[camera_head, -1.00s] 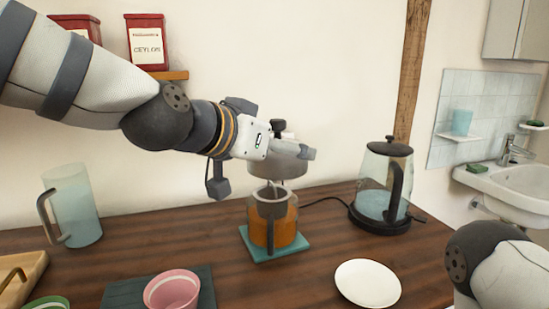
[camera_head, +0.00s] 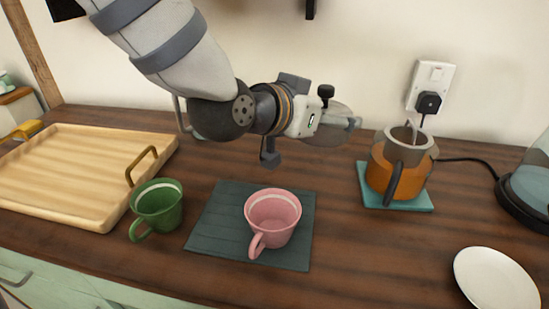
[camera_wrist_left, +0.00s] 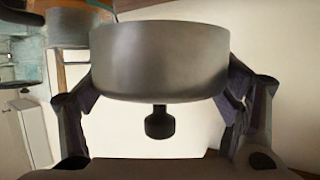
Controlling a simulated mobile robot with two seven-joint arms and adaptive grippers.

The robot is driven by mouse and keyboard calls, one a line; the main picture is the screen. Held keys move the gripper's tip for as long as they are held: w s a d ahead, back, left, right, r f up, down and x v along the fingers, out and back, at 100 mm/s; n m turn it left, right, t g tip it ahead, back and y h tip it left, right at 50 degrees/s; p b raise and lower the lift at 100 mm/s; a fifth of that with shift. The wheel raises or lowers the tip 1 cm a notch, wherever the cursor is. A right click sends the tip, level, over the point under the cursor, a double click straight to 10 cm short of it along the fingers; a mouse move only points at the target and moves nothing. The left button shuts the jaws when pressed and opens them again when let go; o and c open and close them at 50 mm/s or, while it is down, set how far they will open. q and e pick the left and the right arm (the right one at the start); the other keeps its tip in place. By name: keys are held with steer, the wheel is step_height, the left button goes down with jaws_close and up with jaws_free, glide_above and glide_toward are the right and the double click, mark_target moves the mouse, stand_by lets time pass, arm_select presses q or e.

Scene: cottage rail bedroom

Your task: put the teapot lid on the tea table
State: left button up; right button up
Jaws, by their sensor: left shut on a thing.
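My left gripper (camera_head: 338,124) is shut on the teapot lid (camera_head: 325,132), above the counter and left of the teapot. The lid is a grey, short cylinder with a black knob on top. In the left wrist view the lid (camera_wrist_left: 160,60) sits between both fingers of the gripper (camera_wrist_left: 160,88), with its knob pointing down in the picture. The teapot (camera_head: 399,172) has amber tea, a dark handle and an uncovered top, and stands on a teal mat (camera_head: 421,206). I cannot make out a separate tea table. My right gripper is out of view.
The wooden counter (camera_head: 350,270) holds a pink cup (camera_head: 273,212) on a dark mat (camera_head: 215,222), a green cup (camera_head: 157,205), a wooden tray (camera_head: 75,170) and a white plate (camera_head: 495,280). A kettle (camera_head: 530,190) stands at the right edge. A socket (camera_head: 432,75) is behind.

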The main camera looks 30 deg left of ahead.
arm_select(q)
steer(key=b, duration=0.3)
glide_above(320, 150)
steer(key=s, duration=0.1)
step_height(320, 150, down, 8)
steer(key=shift+s+d+f, duration=0.1)
steer(key=shift+d+f, duration=0.05)
steer(key=shift+f, duration=0.1)
steer(key=shift+w+f, duration=0.15)
steer(key=shift+w, duration=0.15)
steer(key=shift+w+f, duration=0.2)
steer(key=shift+f, duration=0.05)
steer(key=f, duration=0.3)
steer(key=shift+w+f, duration=0.15)
steer(key=shift+w, duration=0.05)
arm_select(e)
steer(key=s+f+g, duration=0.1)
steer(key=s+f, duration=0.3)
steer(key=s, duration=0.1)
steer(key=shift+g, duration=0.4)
arm_select(q)
steer(key=o, duration=1.1)
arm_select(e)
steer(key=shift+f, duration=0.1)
